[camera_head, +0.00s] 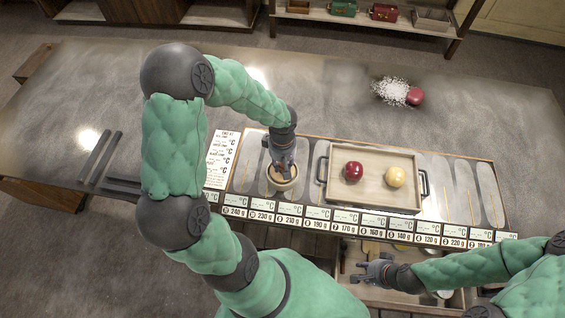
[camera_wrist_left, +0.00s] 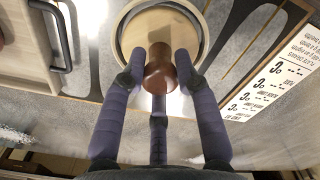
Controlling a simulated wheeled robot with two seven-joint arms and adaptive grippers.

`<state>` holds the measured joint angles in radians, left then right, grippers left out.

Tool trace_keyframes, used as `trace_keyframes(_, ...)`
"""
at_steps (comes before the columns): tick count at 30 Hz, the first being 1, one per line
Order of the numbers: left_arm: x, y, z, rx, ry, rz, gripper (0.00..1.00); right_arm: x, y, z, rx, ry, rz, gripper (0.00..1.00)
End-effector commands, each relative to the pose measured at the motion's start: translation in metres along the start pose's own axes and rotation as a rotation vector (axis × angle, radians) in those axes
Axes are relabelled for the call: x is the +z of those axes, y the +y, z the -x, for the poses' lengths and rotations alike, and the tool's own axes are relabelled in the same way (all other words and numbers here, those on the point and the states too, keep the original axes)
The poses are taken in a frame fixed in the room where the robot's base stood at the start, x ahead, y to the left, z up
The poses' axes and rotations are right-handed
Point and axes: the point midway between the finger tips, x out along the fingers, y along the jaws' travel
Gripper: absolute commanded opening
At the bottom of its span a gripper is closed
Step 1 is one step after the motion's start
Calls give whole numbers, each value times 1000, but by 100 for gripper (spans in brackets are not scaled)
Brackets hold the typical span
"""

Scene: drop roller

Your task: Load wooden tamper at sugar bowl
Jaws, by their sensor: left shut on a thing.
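The wooden tamper (camera_wrist_left: 158,72) is reddish brown and sits between the fingers of my left gripper (camera_wrist_left: 160,85), which is shut on it. In the head view my left gripper (camera_head: 283,165) points down at a round pale bowl (camera_head: 283,186), apparently the sugar bowl. The bowl's rim (camera_wrist_left: 120,40) shows around the tamper's far side in the left wrist view. The tamper is over or in the bowl; I cannot tell whether it touches it. My right gripper (camera_head: 362,273) is open and empty at the counter's near side, above an open drawer.
A wooden tray (camera_head: 375,200) with dark handles holds a red apple-like fruit (camera_head: 353,171) and a yellow one (camera_head: 395,177), right of the bowl. White grains (camera_head: 389,90) lie beside a red object (camera_head: 415,96) farther back. Dark bars (camera_head: 100,157) lie left. The back counter is mostly clear.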

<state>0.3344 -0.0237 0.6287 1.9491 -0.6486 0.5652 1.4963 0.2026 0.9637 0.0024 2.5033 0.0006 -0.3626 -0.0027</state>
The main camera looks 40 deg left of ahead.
Motion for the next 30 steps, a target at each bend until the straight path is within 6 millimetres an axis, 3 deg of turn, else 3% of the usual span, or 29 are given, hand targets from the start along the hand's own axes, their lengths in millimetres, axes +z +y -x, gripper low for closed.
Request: trace_keyframes(30, 0, 0, -7, 0, 0, 0, 5, 0, 3, -8, 0, 0, 0, 27)
